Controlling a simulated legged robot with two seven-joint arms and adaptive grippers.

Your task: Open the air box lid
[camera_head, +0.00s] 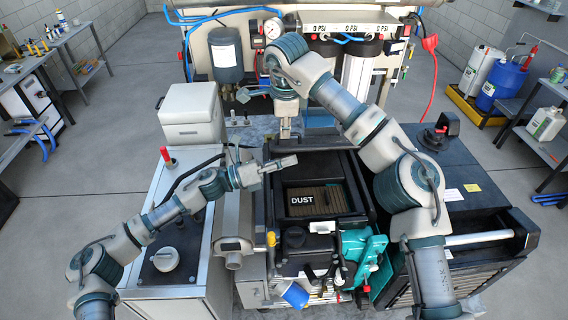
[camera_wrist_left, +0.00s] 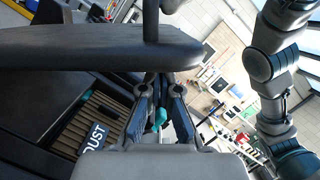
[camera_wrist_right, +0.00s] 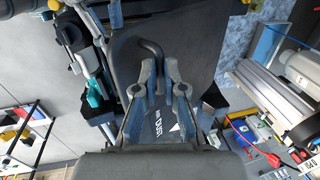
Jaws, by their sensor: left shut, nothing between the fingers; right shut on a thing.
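The black air box (camera_head: 358,205) stands at the centre of the head view. Its top is uncovered, showing a brown pleated filter (camera_head: 322,199) with a DUST label, also visible in the left wrist view (camera_wrist_left: 93,137). The dark lid (camera_head: 325,142) is raised at the box's back and shows nearly edge-on in the left wrist view (camera_wrist_left: 90,45). My right gripper (camera_head: 285,133) is shut on the lid near its upper edge; its fingers (camera_wrist_right: 161,70) straddle a curved dark handle. My left gripper (camera_head: 295,160) is shut and empty, just above the opening and in front of the lid.
A teal pump-like part (camera_head: 357,250) sits at the box's front right. A white cabinet (camera_head: 150,255) with a red-topped lever stands left. A filter bench with gauges (camera_head: 350,20) is behind. A dark cabinet (camera_head: 480,195) stands right, beneath my right arm.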

